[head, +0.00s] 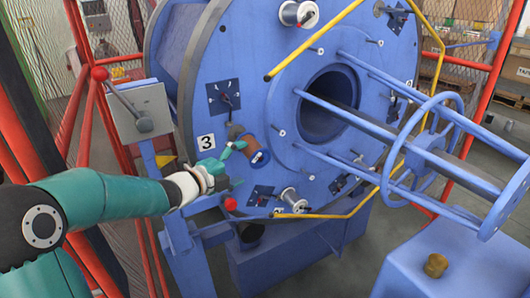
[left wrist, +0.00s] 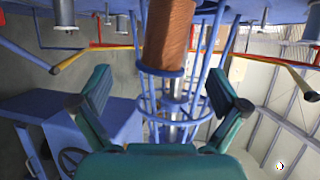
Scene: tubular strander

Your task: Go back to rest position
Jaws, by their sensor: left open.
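My left gripper (head: 232,152) reaches in from the left in the head view, close to the strander's big blue disc (head: 285,120). In the left wrist view its two teal fingers (left wrist: 160,80) are spread wide with nothing gripped between them. A copper-coloured spool (head: 250,145) with a blue end stands out from the disc right beside the gripper. It also shows in the left wrist view (left wrist: 168,38), at the top centre beyond the open fingers. I cannot tell whether a finger touches it. My right gripper is not in view.
Silver spools (head: 298,13) and (head: 292,200) sit on the disc. A yellow bent rail (head: 315,40) runs before it. A blue tubular cage (head: 425,150) projects right. A grey control box (head: 140,112), a red-knobbed lever (head: 100,75) and red posts (head: 85,120) stand near my arm.

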